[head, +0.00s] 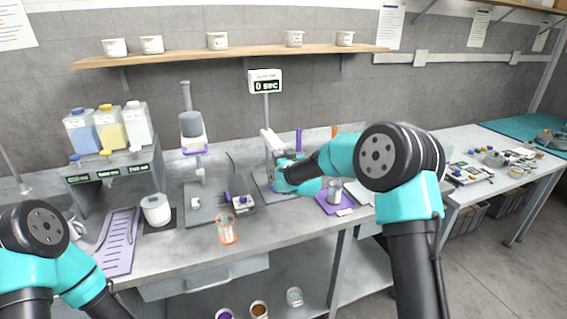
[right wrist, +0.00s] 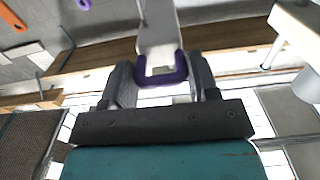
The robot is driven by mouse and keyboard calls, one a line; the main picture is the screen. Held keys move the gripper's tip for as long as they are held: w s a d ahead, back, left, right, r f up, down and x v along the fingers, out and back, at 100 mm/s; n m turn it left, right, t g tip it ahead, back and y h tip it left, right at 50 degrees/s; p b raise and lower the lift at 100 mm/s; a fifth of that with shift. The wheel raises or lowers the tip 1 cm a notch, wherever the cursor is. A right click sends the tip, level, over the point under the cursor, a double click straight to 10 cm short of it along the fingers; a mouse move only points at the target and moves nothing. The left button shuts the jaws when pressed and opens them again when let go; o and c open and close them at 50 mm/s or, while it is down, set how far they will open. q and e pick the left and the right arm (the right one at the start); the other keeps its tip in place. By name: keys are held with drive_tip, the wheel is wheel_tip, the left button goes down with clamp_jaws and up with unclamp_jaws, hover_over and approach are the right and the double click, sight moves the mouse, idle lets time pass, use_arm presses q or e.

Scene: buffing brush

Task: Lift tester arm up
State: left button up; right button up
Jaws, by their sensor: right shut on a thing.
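My right gripper (head: 284,176) is at the grey and white tester (head: 272,142) near the middle of the bench in the head view. In the right wrist view, its two dark fingers (right wrist: 162,82) are on either side of a purple U-shaped part at the end of the white tester arm (right wrist: 158,28). The gripper is shut on that arm. In the head view my right arm hides part of the tester and its base. My left arm shows at the bottom left, but its gripper is out of view.
A timer sign (head: 265,82) reading "0 sec" stands behind the tester. A second device (head: 193,130) with a purple ring stands to the left. An orange-rimmed beaker (head: 227,230) is near the front edge. A purple mat (head: 328,207) with a metal cup (head: 334,191) lies right of the tester.

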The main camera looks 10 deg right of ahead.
drive_tip(key=r, duration=0.9)
drive_tip(key=shift+d+r, duration=0.2)
drive_tip(key=shift+r, duration=0.05)
drive_tip(key=o, duration=0.9)
drive_tip(key=shift+o, duration=0.6)
drive_tip(key=shift+f, duration=0.1)
drive_tip(key=shift+s, duration=0.1)
